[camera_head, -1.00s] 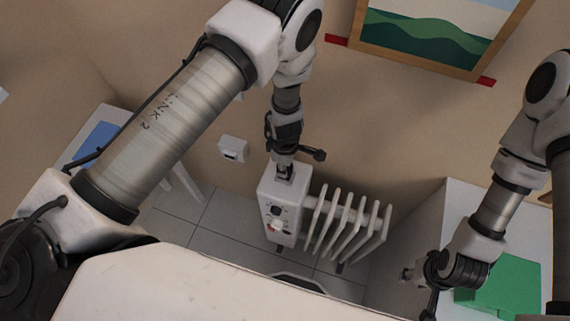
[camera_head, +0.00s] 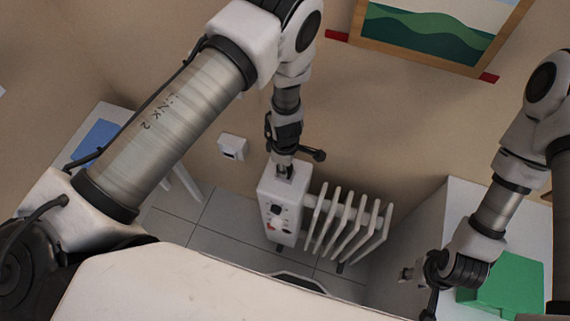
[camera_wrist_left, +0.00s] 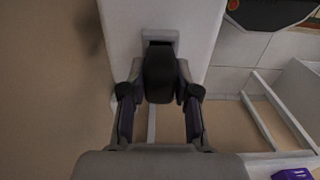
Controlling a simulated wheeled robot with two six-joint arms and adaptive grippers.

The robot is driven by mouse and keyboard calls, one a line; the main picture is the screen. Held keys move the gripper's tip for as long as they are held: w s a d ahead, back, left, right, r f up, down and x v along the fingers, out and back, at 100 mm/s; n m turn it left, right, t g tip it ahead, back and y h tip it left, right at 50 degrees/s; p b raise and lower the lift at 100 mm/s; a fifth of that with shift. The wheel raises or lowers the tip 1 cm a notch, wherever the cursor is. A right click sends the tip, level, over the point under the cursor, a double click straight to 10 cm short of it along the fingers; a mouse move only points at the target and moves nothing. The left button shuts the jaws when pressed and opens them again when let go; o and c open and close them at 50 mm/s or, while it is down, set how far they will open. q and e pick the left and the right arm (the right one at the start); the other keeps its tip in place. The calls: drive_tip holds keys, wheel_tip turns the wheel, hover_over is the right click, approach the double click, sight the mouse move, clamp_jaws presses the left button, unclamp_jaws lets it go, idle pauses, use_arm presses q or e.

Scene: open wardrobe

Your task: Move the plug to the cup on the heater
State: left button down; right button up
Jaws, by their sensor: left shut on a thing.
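The white heater (camera_head: 272,190) stands on the tiled floor by the wall, with dark dials on its front panel. My left gripper (camera_head: 285,170) reaches down to the top of the heater. In the left wrist view, the left gripper (camera_wrist_left: 160,98) is shut on the dark plug (camera_wrist_left: 160,72). The plug's far end is at the grey-rimmed cup (camera_wrist_left: 160,35) on the heater's white face; how deep it sits is hidden. My right gripper (camera_head: 407,275) hangs at the lower right, away from the heater, and its finger opening is too small to judge.
A wall socket (camera_head: 233,148) is left of the heater. A white table with a blue item (camera_head: 97,143) stands at the left. A green box (camera_head: 502,287) lies on a white surface at the right. A framed picture (camera_head: 430,35) hangs above.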

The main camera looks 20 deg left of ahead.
use_arm(q)
drive_tip(key=shift+f+b, duration=0.5)
drive_tip(key=shift+f, duration=0.2)
drive_tip(key=c, duration=0.8)
unclamp_jaws()
wheel_tip(320, 180, up, 12)
drive_tip(key=shift+r, duration=0.1)
